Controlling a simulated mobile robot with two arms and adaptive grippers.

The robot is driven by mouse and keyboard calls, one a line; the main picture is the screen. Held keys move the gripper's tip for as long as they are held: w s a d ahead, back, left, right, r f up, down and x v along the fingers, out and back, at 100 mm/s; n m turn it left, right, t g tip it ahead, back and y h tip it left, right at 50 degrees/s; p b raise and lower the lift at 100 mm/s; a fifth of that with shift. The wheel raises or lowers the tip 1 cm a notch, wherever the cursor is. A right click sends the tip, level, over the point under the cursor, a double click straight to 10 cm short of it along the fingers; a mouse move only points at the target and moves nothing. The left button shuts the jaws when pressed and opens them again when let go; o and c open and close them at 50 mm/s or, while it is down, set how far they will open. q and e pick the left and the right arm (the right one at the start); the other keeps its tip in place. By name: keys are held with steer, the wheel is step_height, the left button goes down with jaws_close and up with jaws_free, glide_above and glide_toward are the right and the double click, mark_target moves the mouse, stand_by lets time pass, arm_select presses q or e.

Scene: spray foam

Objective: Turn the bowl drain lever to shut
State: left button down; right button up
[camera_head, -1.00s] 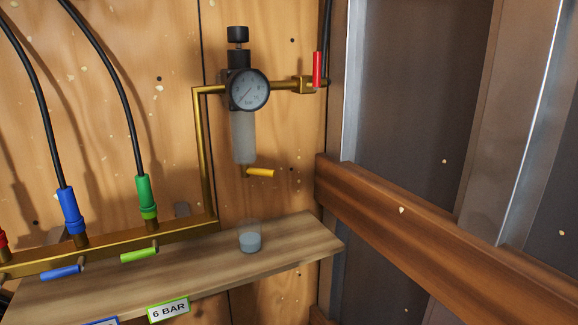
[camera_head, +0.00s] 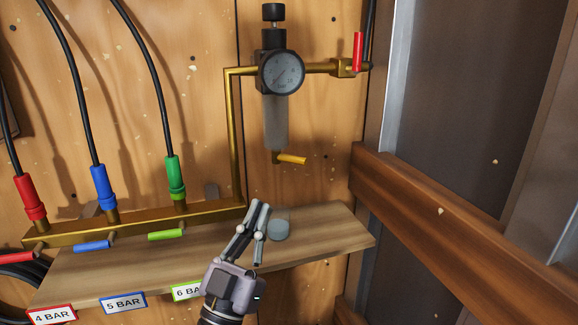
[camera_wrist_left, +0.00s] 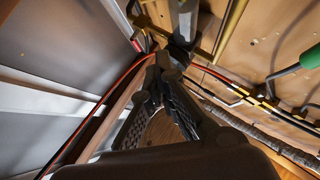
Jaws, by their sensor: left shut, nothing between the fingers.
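The yellow bowl drain lever (camera_head: 291,159) sticks out to the right, tilted slightly down, from the bottom of the cloudy filter bowl (camera_head: 275,122). The bowl hangs below the regulator with its round gauge (camera_head: 282,72). My left gripper (camera_head: 258,204) is shut and empty, pointing up over the shelf, below and left of the lever and apart from it. Its closed fingers also show in the left wrist view (camera_wrist_left: 168,62). I cannot make out the lever clearly in that view. My right gripper is not in view.
A small cup (camera_head: 279,229) stands on the wooden shelf (camera_head: 325,232), close beside my left fingers. A brass manifold (camera_head: 135,222) with red, blue and green hose fittings and levers runs at left. A red lever (camera_head: 357,52) sits at upper right. A wooden beam (camera_head: 455,215) crosses the right.

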mark_target(291, 160)
arm_select(q)
steer(key=w+d+r+p, duration=0.2)
steer(key=w, duration=0.2)
steer(key=w+d+r+p, duration=0.2)
steer(key=w, duration=0.3)
steer(key=shift+w+d+r, duration=0.25)
steer(key=shift+r, duration=0.1)
steer(key=shift+a, duration=0.1)
